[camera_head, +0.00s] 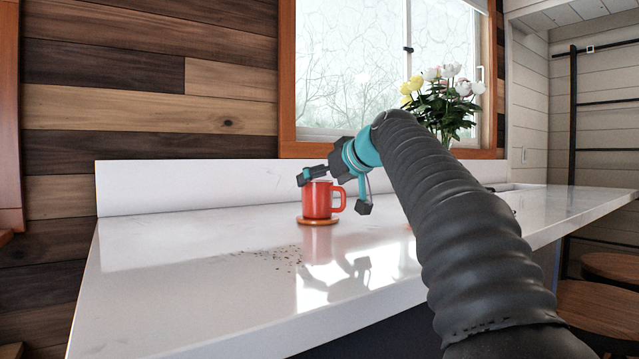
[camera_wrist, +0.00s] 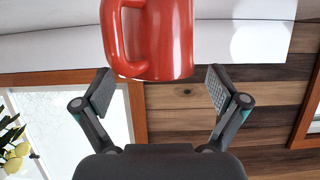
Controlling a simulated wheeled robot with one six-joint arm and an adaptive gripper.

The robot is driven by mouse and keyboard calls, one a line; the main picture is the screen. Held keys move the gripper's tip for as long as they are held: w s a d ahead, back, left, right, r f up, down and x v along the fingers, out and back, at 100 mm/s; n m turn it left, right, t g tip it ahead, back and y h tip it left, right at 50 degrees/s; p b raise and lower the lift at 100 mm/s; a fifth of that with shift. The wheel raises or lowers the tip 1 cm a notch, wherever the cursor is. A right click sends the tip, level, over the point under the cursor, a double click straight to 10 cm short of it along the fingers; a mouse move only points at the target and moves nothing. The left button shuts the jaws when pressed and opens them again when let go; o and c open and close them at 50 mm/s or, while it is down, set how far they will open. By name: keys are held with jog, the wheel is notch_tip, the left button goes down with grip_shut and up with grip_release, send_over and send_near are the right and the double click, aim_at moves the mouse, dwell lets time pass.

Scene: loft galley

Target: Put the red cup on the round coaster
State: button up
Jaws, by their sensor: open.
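The red cup (camera_head: 316,200) stands upright on the round wooden coaster (camera_head: 318,221) on the white counter, its handle to the right. My gripper (camera_head: 333,193) is open at the cup, one finger at the rim's left and the other to the right beyond the handle. In the wrist view, which is upside down, the cup (camera_wrist: 165,40) shows at the top between the spread fingertips of my gripper (camera_wrist: 160,85), with visible gaps on both sides. The coaster does not show in the wrist view.
The white counter (camera_head: 190,290) is clear to the left and in front, apart from dark specks (camera_head: 280,256). A low white backsplash (camera_head: 200,186) runs behind the cup. A bunch of flowers (camera_head: 440,105) stands behind my arm. Stools (camera_head: 600,305) are at the right.

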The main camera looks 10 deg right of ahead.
jog(key=v, duration=1)
jog(key=shift+s+r+b, duration=0.15)
jog(key=shift+s+b, duration=0.15)
jog(key=shift+s, duration=0.05)
jog(key=shift+d, duration=0.15)
